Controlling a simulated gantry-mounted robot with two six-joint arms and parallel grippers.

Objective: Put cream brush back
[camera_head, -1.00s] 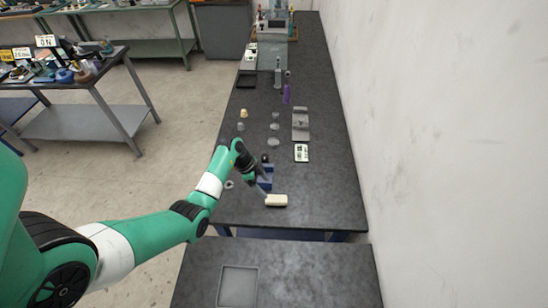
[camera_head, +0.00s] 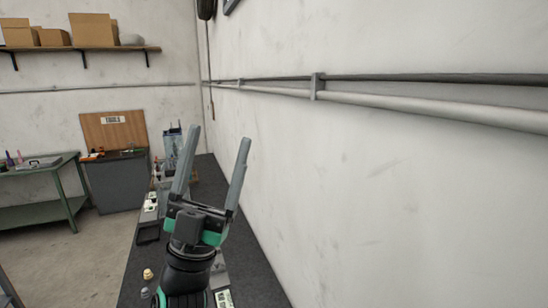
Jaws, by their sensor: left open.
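My left gripper (camera_head: 213,165) is raised in the middle of the head view, in front of the long dark workbench (camera_head: 255,262). Its two long grey fingers point up and stand wide apart, with nothing between them. No cream brush can be made out in the head view now; the near part of the bench is out of the picture or behind my arm. My right gripper is not in view.
A bare wall (camera_head: 400,190) with a pipe (camera_head: 420,103) runs close along the bench's right side. A small cream-topped item (camera_head: 148,274) stands at the bench's left edge. A grey cabinet (camera_head: 117,182) and a green table (camera_head: 40,200) stand at the back left.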

